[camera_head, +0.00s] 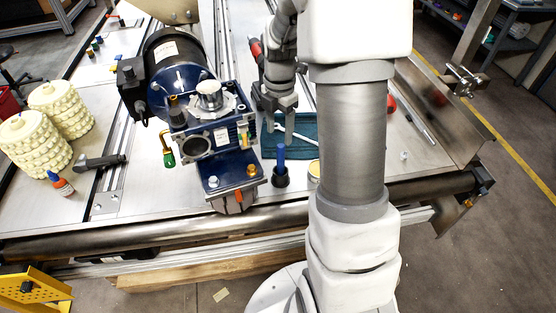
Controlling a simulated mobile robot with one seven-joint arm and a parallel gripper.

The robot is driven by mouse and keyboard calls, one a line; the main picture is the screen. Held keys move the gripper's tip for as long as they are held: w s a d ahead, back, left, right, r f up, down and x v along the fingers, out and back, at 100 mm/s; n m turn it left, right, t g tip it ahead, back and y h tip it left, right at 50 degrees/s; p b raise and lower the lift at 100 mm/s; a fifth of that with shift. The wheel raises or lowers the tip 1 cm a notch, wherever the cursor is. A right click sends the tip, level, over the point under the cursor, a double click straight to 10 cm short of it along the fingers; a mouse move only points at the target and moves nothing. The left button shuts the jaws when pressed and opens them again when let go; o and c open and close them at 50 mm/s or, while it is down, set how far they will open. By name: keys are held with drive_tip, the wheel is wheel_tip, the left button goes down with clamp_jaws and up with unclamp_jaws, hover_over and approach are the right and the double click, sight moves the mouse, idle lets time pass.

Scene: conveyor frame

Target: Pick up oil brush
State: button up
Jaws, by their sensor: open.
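My gripper (279,134) is open, pointing down over the left part of a teal tray (300,150). A thin pale stick-like tool (305,138) lies slantwise in the tray, partly hidden by the fingers; it may be the oil brush. I cannot tell whether the fingers touch it. A black cup (280,180) with an upright blue handle (281,155) stands just in front of the tray; this handle could also belong to a brush. My arm hides the tray's right side.
A blue motor gearbox (208,140) stands close left of my gripper. Cream ribbed rolls (35,145), a glue bottle (60,184) and a dark tool (100,161) lie farther left. A red-handled tool (256,50) is behind my gripper. The metal conveyor edge (150,235) runs in front.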

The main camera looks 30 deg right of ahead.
sight(281, 161)
wheel_tip(281, 161, down, 8)
drive_tip(key=shift+r+b, duration=0.1)
drive_tip(key=shift+b, duration=0.25)
drive_tip(key=f, duration=0.5)
drive_tip(key=shift+d+b, duration=0.25)
drive_tip(key=shift+b, duration=0.05)
clamp_jaws()
